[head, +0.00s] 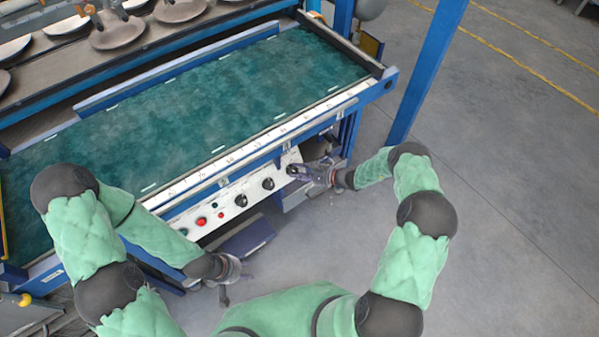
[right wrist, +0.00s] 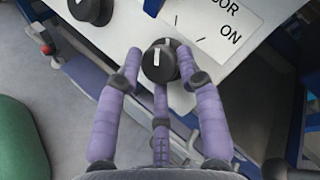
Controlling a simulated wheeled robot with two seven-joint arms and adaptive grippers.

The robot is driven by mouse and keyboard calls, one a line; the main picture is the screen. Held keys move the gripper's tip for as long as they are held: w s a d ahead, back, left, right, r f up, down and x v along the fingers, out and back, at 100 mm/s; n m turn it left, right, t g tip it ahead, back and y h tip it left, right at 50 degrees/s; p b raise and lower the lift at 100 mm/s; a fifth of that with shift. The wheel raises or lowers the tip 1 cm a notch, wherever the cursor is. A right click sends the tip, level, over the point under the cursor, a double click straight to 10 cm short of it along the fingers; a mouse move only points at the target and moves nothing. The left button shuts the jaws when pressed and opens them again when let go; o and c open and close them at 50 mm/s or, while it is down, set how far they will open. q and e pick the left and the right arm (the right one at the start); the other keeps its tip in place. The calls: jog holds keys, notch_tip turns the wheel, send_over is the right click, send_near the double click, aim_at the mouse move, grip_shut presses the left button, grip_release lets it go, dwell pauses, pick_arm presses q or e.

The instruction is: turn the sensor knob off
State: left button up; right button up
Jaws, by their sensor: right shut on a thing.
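The sensor knob (right wrist: 160,64) is a black dial with a white pointer line, at the right end of the white control panel. Beside it, the label (right wrist: 215,22) reads "...SOR" and "ON". In the right wrist view the purple fingers of my right gripper (right wrist: 160,72) are closed around the knob. In the head view this right gripper (head: 303,171) is at the panel's right end and partly covers the knob. My left gripper (head: 234,284) hangs below and in front of the panel, away from it, with its fingers spread and nothing in them.
Two other black knobs (head: 241,200) (head: 268,184) and red buttons (head: 201,221) are on the panel, left of the sensor knob. The green conveyor bed (head: 220,105) lies above it. A blue post (head: 425,75) stands to the right. The grey floor (head: 500,220) at the right is clear.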

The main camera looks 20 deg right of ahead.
jog(key=shift+w+a+r, duration=0.1)
jog(key=shift+w+r, duration=0.05)
jog(key=shift+r, duration=0.1)
jog(key=o, duration=1)
jog(key=shift+o, duration=0.6)
jog(key=shift+f, duration=0.1)
jog(key=v, duration=1.2)
jog(key=shift+a, duration=0.1)
